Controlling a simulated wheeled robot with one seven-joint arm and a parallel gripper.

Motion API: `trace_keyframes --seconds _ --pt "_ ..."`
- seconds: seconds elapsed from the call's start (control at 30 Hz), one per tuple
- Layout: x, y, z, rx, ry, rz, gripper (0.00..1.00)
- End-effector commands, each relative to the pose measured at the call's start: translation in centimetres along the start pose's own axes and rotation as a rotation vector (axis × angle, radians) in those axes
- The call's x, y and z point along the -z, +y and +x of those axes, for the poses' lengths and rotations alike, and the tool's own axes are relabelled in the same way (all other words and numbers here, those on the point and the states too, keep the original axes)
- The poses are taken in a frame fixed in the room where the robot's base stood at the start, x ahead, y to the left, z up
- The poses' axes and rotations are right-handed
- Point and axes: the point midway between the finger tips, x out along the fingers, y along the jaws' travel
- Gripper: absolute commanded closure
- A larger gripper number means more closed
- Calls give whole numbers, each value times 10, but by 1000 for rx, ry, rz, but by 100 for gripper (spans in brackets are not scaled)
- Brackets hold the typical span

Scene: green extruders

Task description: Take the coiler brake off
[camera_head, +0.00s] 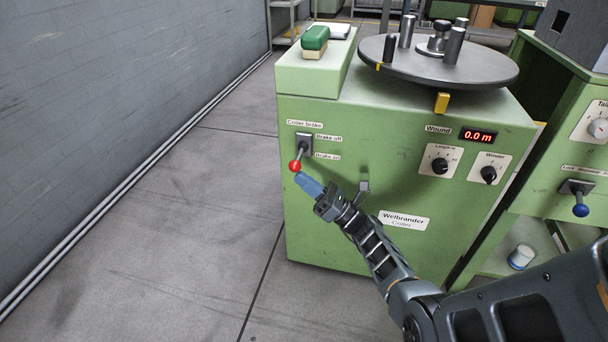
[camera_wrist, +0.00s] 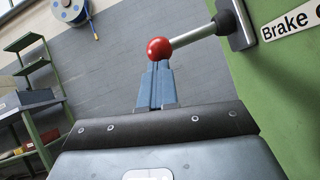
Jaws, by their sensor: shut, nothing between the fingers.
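The coiler brake lever (camera_head: 300,153) is on the left of the green coiler's front, under a "Coiler brake" label. It has a metal rod and a red ball knob (camera_head: 295,166). The lever points down, near the "Brake on" label (camera_head: 327,156); the "Brake off" label (camera_head: 328,138) is above. My gripper (camera_head: 302,178) is shut and empty, with its blue fingertips just below the knob. In the wrist view the knob (camera_wrist: 159,48) is right at the tips of my gripper (camera_wrist: 156,68); I cannot tell if they touch.
The coiler (camera_head: 400,225) has a round turntable (camera_head: 470,72) with pegs on top. A Length knob (camera_head: 440,165) and a Winder knob (camera_head: 488,174) are right of the lever. A blue-knobbed lever (camera_head: 580,209) is on the neighbouring machine. The floor (camera_head: 170,230) at left is clear.

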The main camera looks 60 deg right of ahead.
Motion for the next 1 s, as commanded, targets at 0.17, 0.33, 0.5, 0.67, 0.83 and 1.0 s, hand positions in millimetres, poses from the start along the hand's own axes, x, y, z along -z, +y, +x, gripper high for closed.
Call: trace_keyframes --seconds 0.17,0.33,0.5,0.67,0.83,1.0 --pt "-18 10 14 75 2 116 100" --pt "-24 14 18 137 1 207 100" --pt "-29 15 20 159 0 239 100" --pt "-32 16 22 159 0 238 100" --pt "-33 16 23 159 0 236 100" --pt "-34 16 24 158 -2 235 100"
